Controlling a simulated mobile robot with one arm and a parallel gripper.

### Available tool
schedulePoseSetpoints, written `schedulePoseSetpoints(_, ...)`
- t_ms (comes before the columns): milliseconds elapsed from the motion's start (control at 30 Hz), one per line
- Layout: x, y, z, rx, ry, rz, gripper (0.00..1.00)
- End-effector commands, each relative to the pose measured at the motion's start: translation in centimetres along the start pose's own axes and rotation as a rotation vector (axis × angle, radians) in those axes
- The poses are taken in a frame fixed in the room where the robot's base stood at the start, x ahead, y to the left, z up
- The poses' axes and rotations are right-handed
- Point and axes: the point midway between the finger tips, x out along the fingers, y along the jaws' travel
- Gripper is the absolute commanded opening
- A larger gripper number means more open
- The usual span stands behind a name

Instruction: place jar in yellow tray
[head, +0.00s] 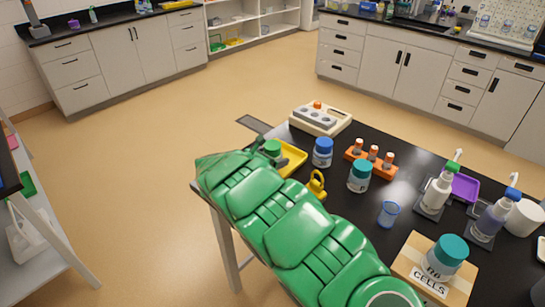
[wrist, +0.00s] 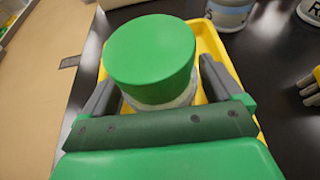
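The jar with a green lid (wrist: 150,50) stands between the two fingers of my gripper (wrist: 160,75) in the wrist view. The fingers lie close against its sides, and it looks held. Its lid (head: 272,147) shows just past the end of my green arm in the head view. The yellow tray (head: 294,158) lies at the near left corner of the black table. Its yellow rim (wrist: 208,35) shows around and behind the jar in the wrist view. The jar is over the tray; its base is hidden, so I cannot tell if it touches the tray floor.

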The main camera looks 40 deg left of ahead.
Motion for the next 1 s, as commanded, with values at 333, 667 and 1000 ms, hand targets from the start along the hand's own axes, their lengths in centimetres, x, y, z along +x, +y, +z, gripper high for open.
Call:
schedulePoseSetpoints(333,0.0,0.0,0.1,0.0,0.0,0.0,0.99)
schedulePoseSetpoints(667,-3.7,0.0,0.4,0.0,-0.002,0.002,0.99)
schedulePoseSetpoints(1000,-9.6,0.1,0.4,0.002,-0.002,0.002,0.99)
